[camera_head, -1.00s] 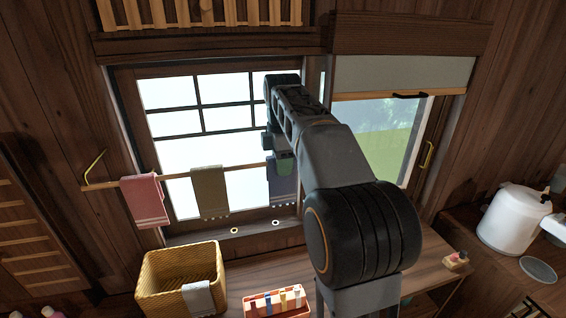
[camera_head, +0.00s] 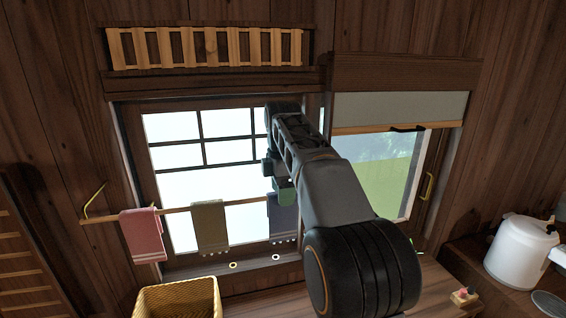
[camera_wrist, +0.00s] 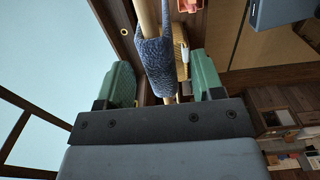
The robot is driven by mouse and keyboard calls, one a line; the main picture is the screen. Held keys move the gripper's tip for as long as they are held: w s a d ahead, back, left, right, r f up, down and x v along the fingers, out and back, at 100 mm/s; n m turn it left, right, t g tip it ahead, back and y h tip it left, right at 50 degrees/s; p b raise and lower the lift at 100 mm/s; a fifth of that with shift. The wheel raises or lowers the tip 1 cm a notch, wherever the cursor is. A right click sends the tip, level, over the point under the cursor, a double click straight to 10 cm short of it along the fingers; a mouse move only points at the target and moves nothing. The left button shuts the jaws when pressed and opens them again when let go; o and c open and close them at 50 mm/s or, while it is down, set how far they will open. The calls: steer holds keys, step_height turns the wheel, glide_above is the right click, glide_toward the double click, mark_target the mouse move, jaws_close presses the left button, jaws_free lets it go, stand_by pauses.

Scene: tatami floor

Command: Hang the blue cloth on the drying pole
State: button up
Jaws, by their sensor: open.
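The blue cloth (camera_head: 283,217) hangs over the drying pole (camera_head: 178,210) near its right end, in front of the window. In the wrist view the blue cloth (camera_wrist: 157,62) is draped around the pole (camera_wrist: 145,18), between the two green fingers. My gripper (camera_wrist: 163,68) is open, with a gap seen between the cloth and each finger. In the head view my gripper (camera_head: 280,186) is at the top of the cloth, and my arm hides part of it and the pole's right end.
A pink towel (camera_head: 142,236) and an olive towel (camera_head: 209,226) hang further left on the pole. A yellow wicker basket (camera_head: 178,299) stands below. A half-lowered shade (camera_head: 400,108) covers the right window's top. A white pot (camera_head: 520,252) stands at right.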

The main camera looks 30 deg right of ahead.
step_height(320, 180, up, 12)
steer(key=p, duration=0.4)
steer(key=s+a+f+m+t+b, duration=0.1)
steer(key=s+a+f+m, duration=0.2)
steer(key=s+f+m, duration=0.2)
steer(key=s+a+f+m+t+b, duration=0.1)
steer(key=s+f+m, duration=0.4)
steer(key=f, duration=0.7)
steer(key=s+a+f+m+t+b, duration=0.1)
steer(key=s+a+f+m+t, duration=0.1)
steer(key=s+a+f+m, duration=0.3)
step_height(320, 180, down, 4)
steer(key=shift+s+f+m+t, duration=0.25)
steer(key=shift+s+m+t, duration=0.2)
steer(key=shift+s, duration=0.25)
